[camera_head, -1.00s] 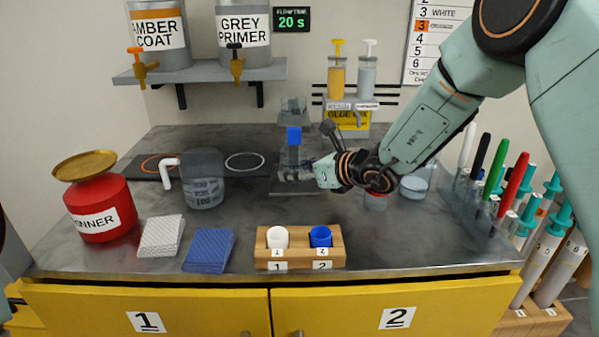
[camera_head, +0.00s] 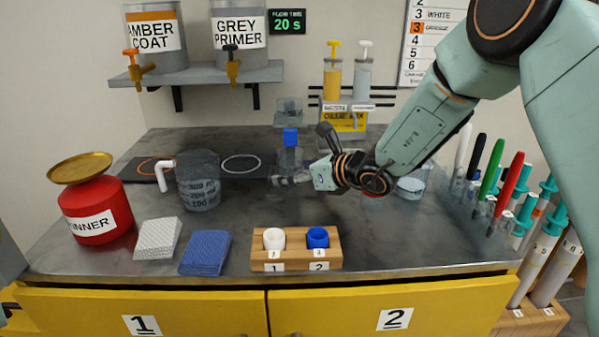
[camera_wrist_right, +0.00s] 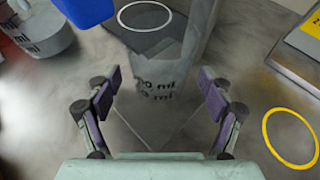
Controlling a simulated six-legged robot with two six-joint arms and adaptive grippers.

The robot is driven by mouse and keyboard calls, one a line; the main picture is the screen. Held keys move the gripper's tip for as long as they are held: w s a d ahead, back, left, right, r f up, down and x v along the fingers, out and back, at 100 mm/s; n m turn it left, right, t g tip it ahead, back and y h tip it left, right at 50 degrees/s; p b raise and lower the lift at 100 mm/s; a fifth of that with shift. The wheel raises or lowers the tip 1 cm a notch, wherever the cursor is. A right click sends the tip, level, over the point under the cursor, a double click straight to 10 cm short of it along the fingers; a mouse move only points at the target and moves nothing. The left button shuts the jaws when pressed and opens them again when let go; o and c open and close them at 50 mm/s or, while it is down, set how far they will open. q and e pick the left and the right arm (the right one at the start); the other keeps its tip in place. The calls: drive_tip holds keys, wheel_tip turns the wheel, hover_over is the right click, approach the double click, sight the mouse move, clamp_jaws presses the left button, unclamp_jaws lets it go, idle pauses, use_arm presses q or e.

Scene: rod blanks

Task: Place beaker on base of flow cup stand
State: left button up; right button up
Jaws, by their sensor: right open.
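The clear beaker (camera_wrist_right: 155,85) with dark volume marks stands between the spread fingers of my right gripper (camera_wrist_right: 158,98) in the right wrist view. In the head view, the beaker (camera_head: 291,158) is faint below the blue clamp (camera_head: 291,137) of the flow cup stand. The beaker appears upright on or over the stand's base; its exact contact there is unclear. My right gripper (camera_head: 284,180) is open and low at the stand, with gaps between fingers and beaker in the wrist view. A clear cup (camera_head: 289,108) sits above the clamp. My left gripper is out of view.
A large pitcher (camera_head: 199,182) with a white handle stands left of the stand. A wooden rack (camera_head: 296,260), blue cloths (camera_head: 206,253) and the red thinner can (camera_head: 95,212) are in front. Markers (camera_head: 490,167) line the right edge.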

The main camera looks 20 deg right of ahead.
drive_tip(key=shift+r, duration=0.15)
drive_tip(key=p+v, duration=0.2)
drive_tip(key=v, duration=0.8)
drive_tip(key=shift+r+p, duration=0.1)
drive_tip(key=shift+p, duration=0.3)
drive_tip(key=shift+v, duration=0.95)
drive_tip(key=shift+s+d, duration=0.1)
idle(2.6)
drive_tip(key=shift+x, duration=0.85)
drive_tip(key=b+x, duration=0.2)
drive_tip(key=x, duration=0.8)
drive_tip(key=shift+b, duration=0.35)
drive_tip(key=shift+f, duration=0.3)
